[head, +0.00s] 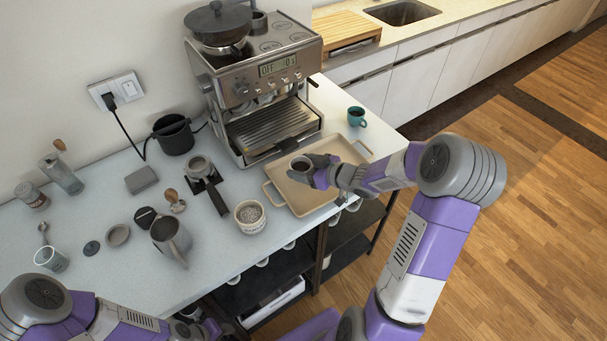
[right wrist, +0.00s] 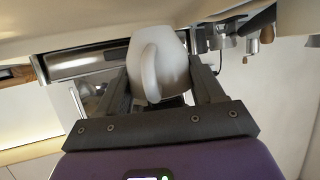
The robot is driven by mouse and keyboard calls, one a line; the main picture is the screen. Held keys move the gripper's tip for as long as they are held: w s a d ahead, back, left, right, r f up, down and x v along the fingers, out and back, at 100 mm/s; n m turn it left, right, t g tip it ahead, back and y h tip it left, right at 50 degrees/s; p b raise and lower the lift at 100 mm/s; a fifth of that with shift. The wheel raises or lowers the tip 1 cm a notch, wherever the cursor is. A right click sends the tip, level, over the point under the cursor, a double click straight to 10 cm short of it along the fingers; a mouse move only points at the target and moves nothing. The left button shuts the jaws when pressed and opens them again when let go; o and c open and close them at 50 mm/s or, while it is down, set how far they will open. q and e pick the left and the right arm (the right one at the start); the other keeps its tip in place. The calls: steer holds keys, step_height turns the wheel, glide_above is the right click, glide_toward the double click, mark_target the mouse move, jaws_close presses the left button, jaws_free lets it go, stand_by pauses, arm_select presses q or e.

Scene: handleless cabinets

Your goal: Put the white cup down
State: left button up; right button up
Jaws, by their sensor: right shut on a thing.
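The white cup (head: 302,165) holds dark liquid and is upright over the beige tray (head: 287,205) in front of the coffee machine. My right gripper (head: 318,172) comes from the right and is shut on it. In the right wrist view, which is upside down, the cup (right wrist: 172,66) sits between the two dark fingers with its handle towards the camera. I cannot tell whether its base touches the tray. My left arm (head: 110,322) is at the lower left; its gripper is low at the bottom edge, mostly hidden, and its jaws are unclear.
The espresso machine (head: 262,95) stands behind the tray. A teal cup (head: 356,117) stands on the counter behind the tray's right end. A bowl of grounds (head: 250,216), a portafilter (head: 206,182) and a metal jug (head: 171,238) stand to the left. The tray's front part is clear.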

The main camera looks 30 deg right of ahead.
steer(key=shift+f+b, duration=0.3)
steer(key=shift+f, duration=1.1)
steer(key=shift+f, duration=0.15)
steer(key=o, duration=1.1)
steer(key=shift+o, duration=0.2)
